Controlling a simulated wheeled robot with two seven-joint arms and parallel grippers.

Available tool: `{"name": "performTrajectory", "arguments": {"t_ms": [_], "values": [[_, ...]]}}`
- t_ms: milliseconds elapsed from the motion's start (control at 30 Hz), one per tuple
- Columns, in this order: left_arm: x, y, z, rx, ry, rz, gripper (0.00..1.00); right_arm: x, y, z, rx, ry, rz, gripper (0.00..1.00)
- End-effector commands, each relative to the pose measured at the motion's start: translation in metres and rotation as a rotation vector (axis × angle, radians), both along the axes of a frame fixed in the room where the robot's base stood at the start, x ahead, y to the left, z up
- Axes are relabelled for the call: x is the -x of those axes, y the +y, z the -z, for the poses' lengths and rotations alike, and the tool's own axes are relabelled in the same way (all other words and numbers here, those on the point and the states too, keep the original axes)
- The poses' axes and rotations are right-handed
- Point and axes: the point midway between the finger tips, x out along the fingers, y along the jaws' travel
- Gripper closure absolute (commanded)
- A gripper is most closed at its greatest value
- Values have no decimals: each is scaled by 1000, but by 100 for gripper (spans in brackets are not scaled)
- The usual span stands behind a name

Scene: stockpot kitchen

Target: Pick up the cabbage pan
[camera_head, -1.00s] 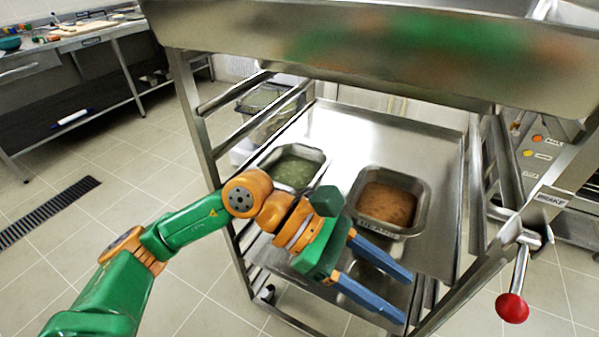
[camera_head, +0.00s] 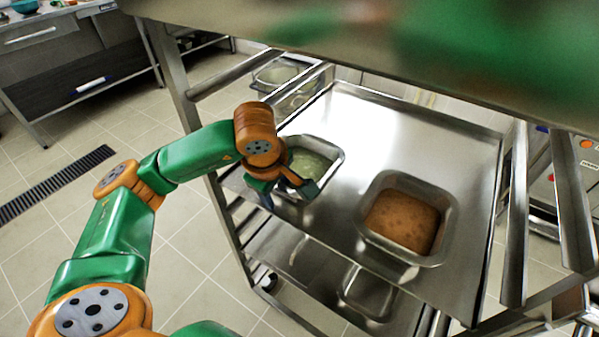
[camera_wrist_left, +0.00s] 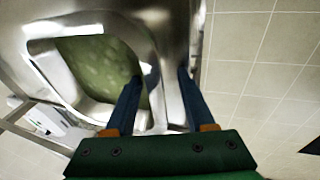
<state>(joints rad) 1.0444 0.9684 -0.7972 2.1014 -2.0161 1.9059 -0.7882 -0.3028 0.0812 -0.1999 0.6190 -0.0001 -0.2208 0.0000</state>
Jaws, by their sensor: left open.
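The cabbage pan (camera_head: 318,158) is a metal pan with pale green contents, at the left of the rack's upper tray (camera_head: 400,130). My left gripper (camera_head: 272,194) is at the pan's near left side, pointing down, and its arm hides part of the pan. In the left wrist view, the pan (camera_wrist_left: 75,75) lies just beyond the open blue fingers (camera_wrist_left: 160,80). The near rim appears to run between the fingers. I cannot tell whether either finger touches it. My right gripper is not in view.
A second metal pan with brown contents (camera_head: 403,222) sits to the right on the same tray. A metal shelf edge (camera_head: 330,65) hangs above. Rack posts stand at the left and right. Bare tray lies between and behind the pans.

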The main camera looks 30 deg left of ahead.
Motion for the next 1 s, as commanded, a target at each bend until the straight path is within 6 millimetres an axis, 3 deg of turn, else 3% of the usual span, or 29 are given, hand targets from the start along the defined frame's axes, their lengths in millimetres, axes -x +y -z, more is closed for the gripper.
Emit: {"name": "performTrajectory", "arguments": {"t_ms": [233, 433, 1000], "values": [[-2, 0, 7, 1, 1, 1, 46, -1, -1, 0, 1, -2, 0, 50], [-2, 0, 7, 1, 2, 2, 100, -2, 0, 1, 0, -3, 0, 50], [-2, 0, 7, 2, 1, 1, 100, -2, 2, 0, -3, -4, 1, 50]]}}
